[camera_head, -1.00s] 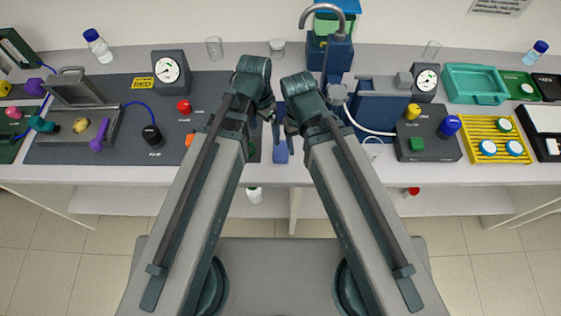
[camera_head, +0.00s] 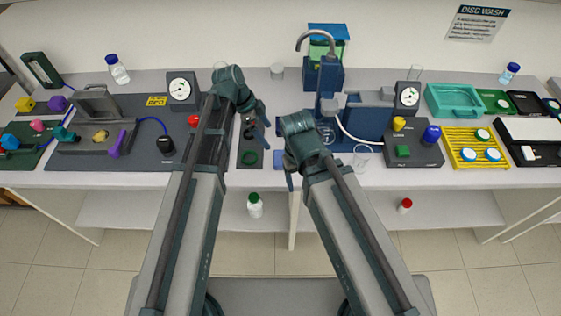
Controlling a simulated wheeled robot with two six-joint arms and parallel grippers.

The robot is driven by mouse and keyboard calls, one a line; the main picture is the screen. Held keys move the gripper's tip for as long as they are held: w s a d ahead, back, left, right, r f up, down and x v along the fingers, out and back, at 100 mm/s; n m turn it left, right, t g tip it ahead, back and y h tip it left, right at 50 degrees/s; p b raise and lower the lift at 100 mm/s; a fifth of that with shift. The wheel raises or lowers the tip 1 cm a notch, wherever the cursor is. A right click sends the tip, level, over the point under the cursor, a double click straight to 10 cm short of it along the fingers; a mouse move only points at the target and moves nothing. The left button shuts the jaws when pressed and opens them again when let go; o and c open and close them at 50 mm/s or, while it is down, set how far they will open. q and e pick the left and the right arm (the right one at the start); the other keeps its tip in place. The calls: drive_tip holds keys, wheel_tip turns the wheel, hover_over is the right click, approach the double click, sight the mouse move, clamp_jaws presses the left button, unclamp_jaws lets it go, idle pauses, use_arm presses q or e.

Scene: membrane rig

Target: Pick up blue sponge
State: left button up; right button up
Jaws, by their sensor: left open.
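A small blue patch (camera_head: 278,159) shows on the bench beside my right gripper. It may be the blue sponge, but it is partly hidden and I cannot tell for sure. My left gripper (camera_head: 254,124) is open over a dark narrow mat (camera_head: 249,159) left of the bench middle, with nothing seen between its fingers. My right gripper (camera_head: 290,172) points down near the bench's front edge, right of the blue patch. Its fingers are mostly hidden by its own wrist, so its opening does not show.
A blue rig with a curved tap (camera_head: 330,75) stands behind my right gripper. A clear glass (camera_head: 362,158) stands right of it. A grey panel with a gauge (camera_head: 183,90) lies left, a yellow rack (camera_head: 462,150) right. Green-capped (camera_head: 255,205) and red-capped (camera_head: 405,206) bottles stand on the lower shelf.

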use_arm(q)
drive_tip(key=b, duration=0.6)
hover_over(280, 157)
drive_tip(key=a, duration=0.2)
wheel_tip(280, 157, down, 7)
drive_tip(key=shift+f, duration=0.1)
drive_tip(key=shift+d+f+b, duration=0.1)
drive_tip(key=shift+b, duration=0.25)
drive_tip(key=b+x, duration=0.2)
drive_tip(key=a+b+x, duration=0.1)
drive_tip(key=b+x, duration=0.1)
drive_tip(key=shift+d+f+b, duration=0.15)
drive_tip(key=shift+f+b, duration=0.15)
drive_tip(key=shift+f, duration=0.15)
drive_tip(key=shift+d+f+b, duration=0.2)
drive_tip(key=shift+f+b, duration=0.1)
drive_tip(key=shift+b, duration=0.05)
drive_tip(key=shift+r, duration=0.1)
drive_tip(key=c, duration=0.9)
drive_tip(key=shift+c, duration=0.2)
